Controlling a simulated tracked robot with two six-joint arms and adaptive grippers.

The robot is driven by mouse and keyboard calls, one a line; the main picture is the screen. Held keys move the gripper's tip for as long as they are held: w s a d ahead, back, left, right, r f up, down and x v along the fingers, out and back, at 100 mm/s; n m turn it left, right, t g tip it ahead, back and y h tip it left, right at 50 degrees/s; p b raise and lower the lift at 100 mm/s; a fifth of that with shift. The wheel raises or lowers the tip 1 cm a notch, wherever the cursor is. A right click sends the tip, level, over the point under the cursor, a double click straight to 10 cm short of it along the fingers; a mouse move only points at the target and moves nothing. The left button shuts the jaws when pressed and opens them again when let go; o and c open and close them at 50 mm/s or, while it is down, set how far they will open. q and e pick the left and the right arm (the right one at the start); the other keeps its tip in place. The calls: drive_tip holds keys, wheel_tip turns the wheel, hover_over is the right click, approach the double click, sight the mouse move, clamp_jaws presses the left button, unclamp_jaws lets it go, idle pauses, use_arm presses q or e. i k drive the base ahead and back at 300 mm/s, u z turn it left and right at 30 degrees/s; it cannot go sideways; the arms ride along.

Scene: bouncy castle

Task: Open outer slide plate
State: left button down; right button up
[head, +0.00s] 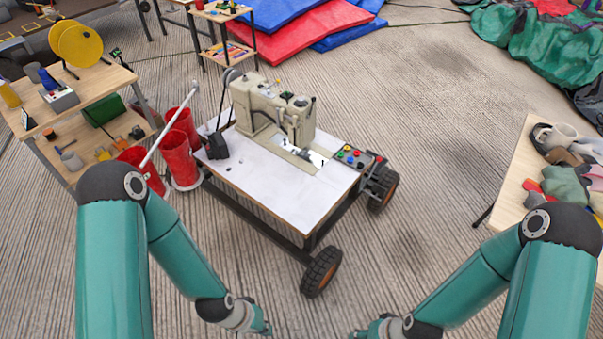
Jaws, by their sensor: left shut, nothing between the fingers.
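A beige sewing machine (262,108) stands on a wheeled cart with a white top (262,182). A bright metal plate area (314,160) lies in the machine's bed under the needle end. It is too small to tell which piece is the outer slide plate or how it sits. My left gripper (264,328) is at the bottom edge, shut and empty, in front of the cart and apart from it. My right gripper (358,335) only just shows at the bottom edge. Its fingers are mostly cut off.
A panel with coloured buttons (350,155) is at the cart's right end. Red buckets (183,170) stand left of the cart. A wooden shelf (105,85) is at left, a table with cloth pieces (520,180) at right. The floor between cart and right table is clear.

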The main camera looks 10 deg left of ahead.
sight(315, 160)
drive_tip(key=u, duration=0.8)
drive_tip(key=k, duration=0.85)
drive_tip(key=u, duration=0.7)
drive_tip(key=i, duration=1.55)
drive_tip(key=z, duration=1.25)
drive_tip(key=i, duration=0.75)
drive_tip(key=z, duration=0.6)
drive_tip(key=k, duration=0.75)
drive_tip(key=z, duration=0.2)
drive_tip(key=i, duration=0.65)
